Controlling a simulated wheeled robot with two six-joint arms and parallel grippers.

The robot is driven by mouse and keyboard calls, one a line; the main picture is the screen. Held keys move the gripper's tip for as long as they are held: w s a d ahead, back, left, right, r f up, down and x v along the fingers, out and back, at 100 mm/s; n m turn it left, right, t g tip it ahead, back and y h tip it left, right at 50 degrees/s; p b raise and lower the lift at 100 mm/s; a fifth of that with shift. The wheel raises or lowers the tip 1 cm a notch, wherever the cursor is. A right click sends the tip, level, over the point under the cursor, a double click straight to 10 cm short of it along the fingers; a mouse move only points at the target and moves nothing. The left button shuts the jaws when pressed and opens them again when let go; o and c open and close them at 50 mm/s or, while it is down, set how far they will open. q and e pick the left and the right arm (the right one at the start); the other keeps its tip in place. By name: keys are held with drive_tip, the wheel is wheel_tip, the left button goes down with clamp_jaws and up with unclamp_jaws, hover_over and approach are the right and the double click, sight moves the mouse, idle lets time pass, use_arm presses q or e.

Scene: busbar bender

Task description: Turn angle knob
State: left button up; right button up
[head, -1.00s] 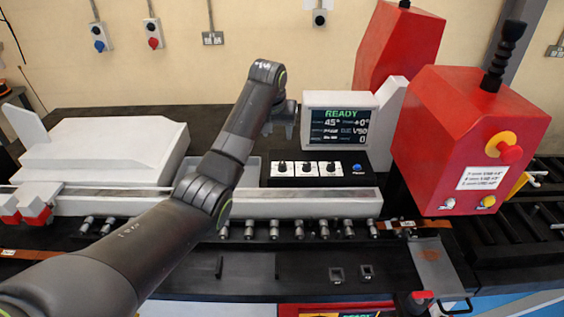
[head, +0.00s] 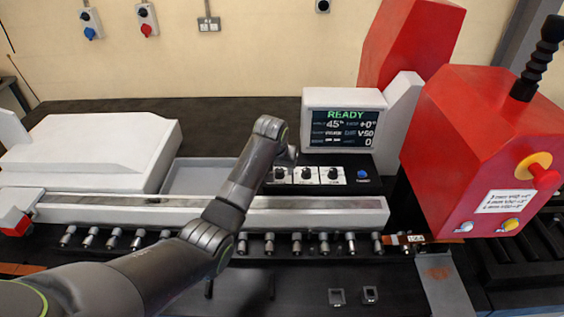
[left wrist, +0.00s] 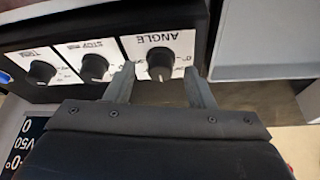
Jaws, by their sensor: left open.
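The angle knob (left wrist: 160,61) is a black round knob on a white plate marked ANGLE, at the upper middle of the left wrist view. In the head view, it is the leftmost of three knobs, partly hidden by my arm and gripper. My left gripper (left wrist: 159,72) is open and empty. Its two fingertips point at the panel, one to each side of the angle knob; I cannot tell whether they touch it. In the head view my left gripper (head: 288,156) is mostly hidden behind my forearm. My right gripper is not in view.
Two more knobs (left wrist: 94,67) (left wrist: 42,71) sit beside the angle knob, with a blue button (head: 362,174) past them. The screen (head: 345,128) reads READY and 45°. A grey tray (head: 197,178) lies left of the panel. The red machine head (head: 470,150) stands at right.

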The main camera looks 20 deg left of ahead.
use_arm(q)
drive_tip(key=shift+f, duration=0.15)
drive_tip(key=shift+s, duration=0.1)
drive_tip(key=shift+c, duration=1.3)
drive_tip(key=c, duration=0.7)
drive_tip(key=shift+c, duration=0.2)
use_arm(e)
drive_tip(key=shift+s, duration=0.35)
